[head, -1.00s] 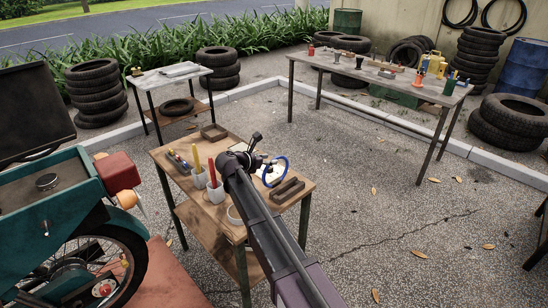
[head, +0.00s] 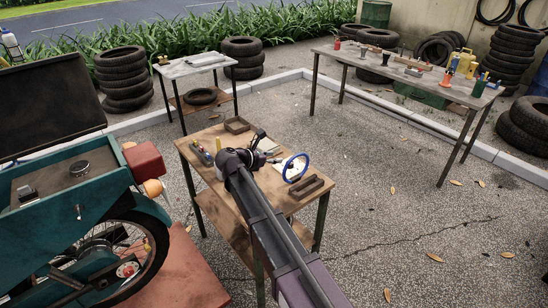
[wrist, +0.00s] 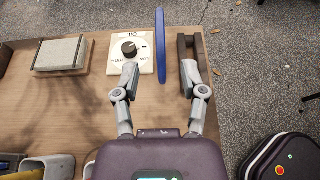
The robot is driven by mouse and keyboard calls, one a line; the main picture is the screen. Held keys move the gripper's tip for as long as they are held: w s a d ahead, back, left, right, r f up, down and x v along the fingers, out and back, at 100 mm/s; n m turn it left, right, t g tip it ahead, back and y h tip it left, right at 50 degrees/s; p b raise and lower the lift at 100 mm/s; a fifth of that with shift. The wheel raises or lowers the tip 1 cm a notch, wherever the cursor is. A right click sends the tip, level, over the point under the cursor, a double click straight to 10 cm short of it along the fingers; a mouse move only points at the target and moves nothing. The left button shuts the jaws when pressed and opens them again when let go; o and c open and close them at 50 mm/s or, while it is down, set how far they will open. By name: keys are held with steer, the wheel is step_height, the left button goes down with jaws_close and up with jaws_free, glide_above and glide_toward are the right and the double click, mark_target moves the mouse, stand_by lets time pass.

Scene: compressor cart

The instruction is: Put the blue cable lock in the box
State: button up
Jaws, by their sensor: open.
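The blue cable lock (head: 295,168) is a ring at the right part of the small wooden table (head: 262,204). In the wrist view it shows edge-on as a narrow blue strip (wrist: 160,45) and seems to stand upright. My gripper (wrist: 160,70) is open above the table. The lock shows in the gap between its fingers, reaching beyond the tips; I cannot tell any contact, and nothing is gripped. A teal box (head: 55,190) on a motorcycle at the left has its black lid raised, with a few small things on its dark inside. I cannot tell whether this is the named box.
Beside the lock are a cream dial plate with a black knob (wrist: 128,50) and a dark brown open tray (head: 306,187). Another brown tray (head: 237,125) is at the table's back. A grey block (wrist: 62,52) lies left.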

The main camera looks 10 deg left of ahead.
stand_by(0.5)
steer(key=s+d+f+m+g+y, duration=0.1)
steer(key=s+d+f+m+g, duration=0.2)
steer(key=d, duration=0.5)
steer(key=s+d+f+m+g, duration=0.2)
steer(key=d+m, duration=0.4)
steer(key=d, duration=0.2)
steer(key=s+d+f+m+g+y, duration=0.1)
steer(key=s+d+f+m+g, duration=0.2)
steer(key=d, duration=0.5)
steer(key=s+d+f+m+g+y, duration=0.2)
steer(key=s+d+m+y, duration=0.4)
steer(key=s+d+m, duration=0.6)
steer(key=s+f+m, duration=0.1)
steer(key=m, duration=0.3)
steer(key=shift+s+d+f+g, duration=0.25)
steer(key=shift+g, duration=0.15)
steer(key=shift+o, duration=0.5)
step_height(320, 180, up, 10)
steer(key=p, duration=0.9)
steer(key=shift+f+p, duration=0.2)
steer(key=shift+p, duration=0.1)
